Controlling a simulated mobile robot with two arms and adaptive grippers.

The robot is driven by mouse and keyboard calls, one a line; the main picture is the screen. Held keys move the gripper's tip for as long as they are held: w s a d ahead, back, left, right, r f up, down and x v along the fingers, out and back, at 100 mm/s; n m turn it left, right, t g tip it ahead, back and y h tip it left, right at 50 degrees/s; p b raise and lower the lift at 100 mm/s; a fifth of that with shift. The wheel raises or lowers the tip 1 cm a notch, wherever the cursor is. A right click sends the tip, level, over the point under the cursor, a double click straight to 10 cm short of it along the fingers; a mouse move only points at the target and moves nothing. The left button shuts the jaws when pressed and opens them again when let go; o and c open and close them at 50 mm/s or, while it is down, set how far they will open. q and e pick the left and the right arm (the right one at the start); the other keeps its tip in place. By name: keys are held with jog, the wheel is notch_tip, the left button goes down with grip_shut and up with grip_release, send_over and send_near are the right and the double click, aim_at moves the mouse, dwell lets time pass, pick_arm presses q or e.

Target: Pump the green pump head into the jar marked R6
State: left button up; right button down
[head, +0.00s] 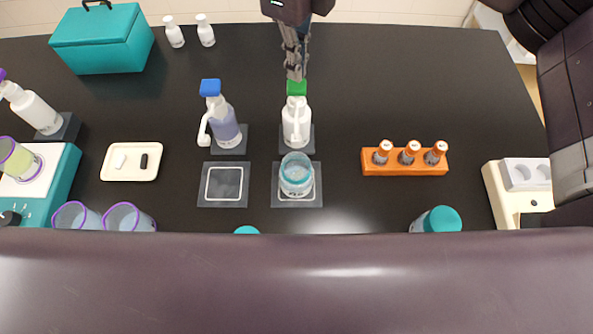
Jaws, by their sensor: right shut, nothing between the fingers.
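The green pump head (297,88) tops a white bottle (296,122) with a spout, standing upright on a dark pad at the middle of the table. A clear jar with a teal rim (296,175) stands on a pale-outlined square mat (281,197) just in front of it. The jar's marking is too small to read. My right gripper (295,76) points down with its fingers shut and empty, right at the top of the green head. I cannot tell whether it touches. My left gripper is not in view.
A bottle with a blue pump head (210,88) stands to the left, behind an empty square mat (206,204). An orange rack (405,168) with small bottles is to the right. A cream tray (131,174) lies left. The table's back right is clear.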

dwell(0.5)
notch_tip(320, 180, up, 6)
jog(key=p, duration=0.2)
jog(key=shift+p, duration=0.3)
dwell(0.5)
